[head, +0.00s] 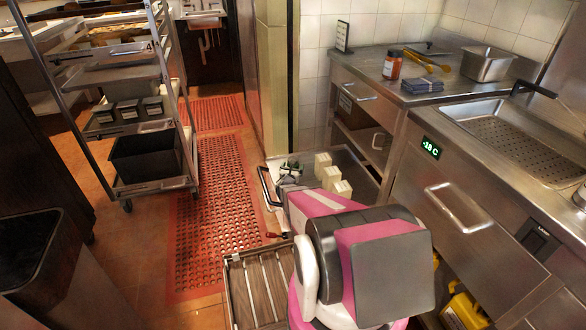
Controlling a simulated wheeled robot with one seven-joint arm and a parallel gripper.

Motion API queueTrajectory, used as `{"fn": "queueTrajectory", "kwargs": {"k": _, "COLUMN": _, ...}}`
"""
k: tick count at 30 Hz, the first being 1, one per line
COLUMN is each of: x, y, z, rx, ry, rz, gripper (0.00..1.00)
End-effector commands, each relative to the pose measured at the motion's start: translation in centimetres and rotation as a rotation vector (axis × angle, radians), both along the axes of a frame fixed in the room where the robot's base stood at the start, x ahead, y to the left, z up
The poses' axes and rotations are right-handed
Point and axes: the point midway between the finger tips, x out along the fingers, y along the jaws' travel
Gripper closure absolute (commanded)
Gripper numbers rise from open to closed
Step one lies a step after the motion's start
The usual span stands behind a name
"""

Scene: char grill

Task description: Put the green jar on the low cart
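The low cart (352,163) is a grey flat platform near the floor, beside the steel counter, with a black handle at its left end. My gripper (290,172) is at the far end of my pink and grey arm, over the left part of this cart. A small dark green thing (291,164) shows at the gripper; it may be the green jar, but it is too small and partly hidden to be sure. I cannot tell whether the fingers hold it or whether it touches the cart.
Several cream blocks (331,177) stand on the cart right of my gripper. A slatted wooden platform (252,288) lies in front. The counter (445,95) holds an orange jar (392,66) and a steel pan (487,65). A wheeled rack (150,185) stands left; the red mat (212,215) is clear.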

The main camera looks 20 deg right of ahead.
Motion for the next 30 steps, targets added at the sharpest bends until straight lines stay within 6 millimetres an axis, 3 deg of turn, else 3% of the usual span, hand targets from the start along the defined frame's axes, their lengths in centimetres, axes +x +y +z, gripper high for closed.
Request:
{"fn": "queueTrajectory", "kwargs": {"k": 15, "x": -8.4, "y": 4.8, "z": 0.1, "rx": 0.001, "ry": 0.001, "rz": 0.001, "gripper": 0.09}}
{"fn": "queueTrajectory", "kwargs": {"k": 23, "x": -9.9, "y": 5.7, "z": 0.2, "rx": 0.006, "ry": -0.004, "rz": -0.005, "gripper": 0.09}}
{"fn": "queueTrajectory", "kwargs": {"k": 30, "x": -10.9, "y": 4.3, "z": 2.4, "rx": 0.127, "ry": -0.062, "rz": -0.108, "gripper": 0.09}}
